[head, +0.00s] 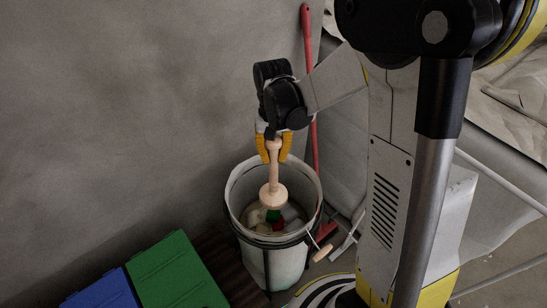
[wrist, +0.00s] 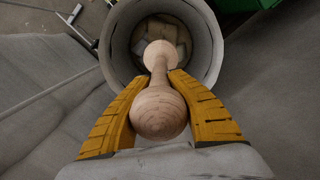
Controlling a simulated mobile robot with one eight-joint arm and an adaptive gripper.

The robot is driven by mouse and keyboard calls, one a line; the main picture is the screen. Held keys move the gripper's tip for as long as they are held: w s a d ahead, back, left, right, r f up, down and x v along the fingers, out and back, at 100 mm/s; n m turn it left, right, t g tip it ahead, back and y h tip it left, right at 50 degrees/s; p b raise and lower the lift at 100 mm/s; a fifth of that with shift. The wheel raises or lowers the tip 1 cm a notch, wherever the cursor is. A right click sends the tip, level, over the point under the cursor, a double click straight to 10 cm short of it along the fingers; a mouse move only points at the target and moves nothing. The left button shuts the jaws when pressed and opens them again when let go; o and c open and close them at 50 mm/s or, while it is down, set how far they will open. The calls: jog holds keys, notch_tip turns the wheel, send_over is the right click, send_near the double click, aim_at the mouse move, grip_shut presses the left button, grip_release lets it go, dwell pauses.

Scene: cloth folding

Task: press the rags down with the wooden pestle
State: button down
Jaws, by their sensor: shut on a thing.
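My gripper (head: 275,153) has yellow fingers shut on the pale wooden pestle (head: 272,180). The pestle hangs roughly upright, its wide round end low, at the mouth of the white bucket (head: 250,255). In the wrist view the gripper (wrist: 160,103) grips the pestle (wrist: 158,110) from both sides, with the bucket (wrist: 118,45) beyond it. Rags (head: 275,216) in pale, green and red lie inside the bucket. The pestle's end appears above them; I cannot tell whether it touches. Part of the rags is hidden behind the pestle.
A green box (head: 175,272) and a blue box (head: 103,291) stand at the lower left. A red-handled tool (head: 307,45) leans behind the bucket. A grey wall (head: 120,110) rises behind. Pale sheeting (head: 510,100) lies at the right.

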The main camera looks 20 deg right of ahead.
jog(key=shift+r+p, duration=3.25)
jog(key=shift+r, duration=1.6)
